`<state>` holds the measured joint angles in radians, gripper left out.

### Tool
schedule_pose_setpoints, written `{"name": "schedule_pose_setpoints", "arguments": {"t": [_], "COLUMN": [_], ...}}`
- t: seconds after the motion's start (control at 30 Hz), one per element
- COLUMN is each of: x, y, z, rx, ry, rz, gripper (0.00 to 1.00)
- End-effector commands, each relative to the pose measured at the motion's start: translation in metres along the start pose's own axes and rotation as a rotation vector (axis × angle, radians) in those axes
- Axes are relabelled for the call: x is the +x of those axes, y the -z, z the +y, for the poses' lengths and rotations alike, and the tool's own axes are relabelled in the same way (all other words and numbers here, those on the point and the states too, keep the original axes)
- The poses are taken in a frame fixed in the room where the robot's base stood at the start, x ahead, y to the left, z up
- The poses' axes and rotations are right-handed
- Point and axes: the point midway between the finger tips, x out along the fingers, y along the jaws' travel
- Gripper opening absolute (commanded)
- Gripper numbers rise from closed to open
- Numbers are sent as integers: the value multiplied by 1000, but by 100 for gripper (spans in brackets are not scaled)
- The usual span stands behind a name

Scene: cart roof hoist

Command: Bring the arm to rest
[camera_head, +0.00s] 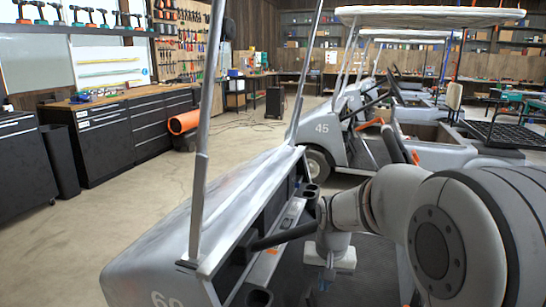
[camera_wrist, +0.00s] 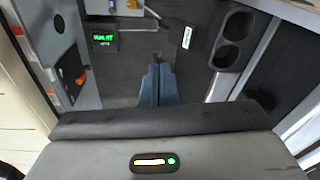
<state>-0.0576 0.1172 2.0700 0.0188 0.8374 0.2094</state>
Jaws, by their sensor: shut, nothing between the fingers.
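My arm reaches in from the right in the head view, over the dashboard side of the nearest silver cart (camera_head: 165,255). My gripper (camera_wrist: 157,85) shows in the wrist view as two blue-grey fingers lying together, shut and empty. In the head view its fingers are small and mostly hidden below the white wrist. Beyond the fingers in the wrist view are a small green-lit display (camera_wrist: 104,39) and a pair of dark cup holders (camera_wrist: 232,40). The fingers appear apart from these.
Thin roof posts (camera_head: 207,140) rise from the near cart. Another cart marked 45 (camera_head: 335,130) stands behind it. Black tool cabinets (camera_head: 120,130), a dark bin (camera_head: 62,162) and an orange roll (camera_head: 184,122) line the left. Concrete floor (camera_head: 225,155) lies open between.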

Motion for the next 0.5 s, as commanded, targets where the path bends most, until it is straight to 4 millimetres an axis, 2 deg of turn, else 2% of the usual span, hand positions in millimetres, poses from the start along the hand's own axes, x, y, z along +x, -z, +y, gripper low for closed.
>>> {"name": "schedule_pose_setpoints", "arguments": {"t": [0.03,0.2,0.33,0.5], "x": [-36,-100,-137,-162], "y": [-14,-66,-106,-145], "z": [6,24,36,47], "rx": [-14,-69,-110,-151], "ry": [1,-1,-6,-11], "rz": [16,50,75,97], "gripper": [0,0,0,0]}}
